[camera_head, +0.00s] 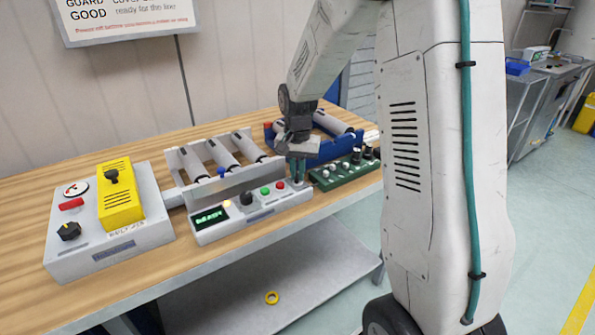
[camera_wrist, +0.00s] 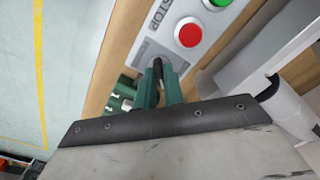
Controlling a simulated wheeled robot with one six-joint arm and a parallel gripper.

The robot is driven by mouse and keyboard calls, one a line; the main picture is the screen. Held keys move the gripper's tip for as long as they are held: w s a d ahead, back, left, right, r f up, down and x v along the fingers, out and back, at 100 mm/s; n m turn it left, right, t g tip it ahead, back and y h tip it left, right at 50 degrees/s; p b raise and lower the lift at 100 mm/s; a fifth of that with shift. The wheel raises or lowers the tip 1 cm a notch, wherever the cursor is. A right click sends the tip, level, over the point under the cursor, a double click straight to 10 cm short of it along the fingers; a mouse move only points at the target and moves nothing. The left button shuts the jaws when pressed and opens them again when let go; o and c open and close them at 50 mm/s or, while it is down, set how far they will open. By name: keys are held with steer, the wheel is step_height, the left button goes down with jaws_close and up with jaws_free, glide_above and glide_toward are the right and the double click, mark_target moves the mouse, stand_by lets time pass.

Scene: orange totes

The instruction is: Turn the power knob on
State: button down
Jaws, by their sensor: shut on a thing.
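The white control panel (camera_head: 252,217) lies along the bench's front edge, with a lit green-text display, a yellow lamp, a black knob (camera_head: 246,198), a green button (camera_head: 265,191) and a red button (camera_head: 280,186). My gripper (camera_head: 297,180) points down at the panel's right end. In the wrist view, my gripper's green fingers (camera_wrist: 163,86) are shut on a small dark knob (camera_wrist: 158,68), beside the red button (camera_wrist: 188,32) labelled STOP. The fingers hide most of this knob, so its pointer direction cannot be told.
A grey box (camera_head: 105,262) with a yellow cover (camera_head: 120,203) and a black knob (camera_head: 68,231) stands at left. A rack of rollers (camera_head: 221,152) is behind the panel. A green board (camera_head: 343,174) and a blue holder (camera_head: 320,151) are close to my gripper's right.

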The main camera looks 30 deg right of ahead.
stand_by(0.4)
steer(key=c, duration=1.5)
jaws_free()
step_height(320, 180, up, 8)
steer(key=shift+f, duration=0.1)
steer(key=s+a+r+n, duration=0.2)
steer(key=s+a+n, duration=0.1)
steer(key=s, duration=0.7)
steer(key=s+a+r+n+t, duration=0.1)
steer(key=s+a+r+n, duration=0.2)
steer(key=s, duration=0.7)
steer(key=s+a+r+n, duration=0.2)
steer(key=s+a, duration=0.4)
steer(key=s, duration=0.4)
steer(key=shift+a+r+n, duration=0.15)
steer(key=shift+r+n, duration=0.25)
steer(key=shift+n, duration=0.1)
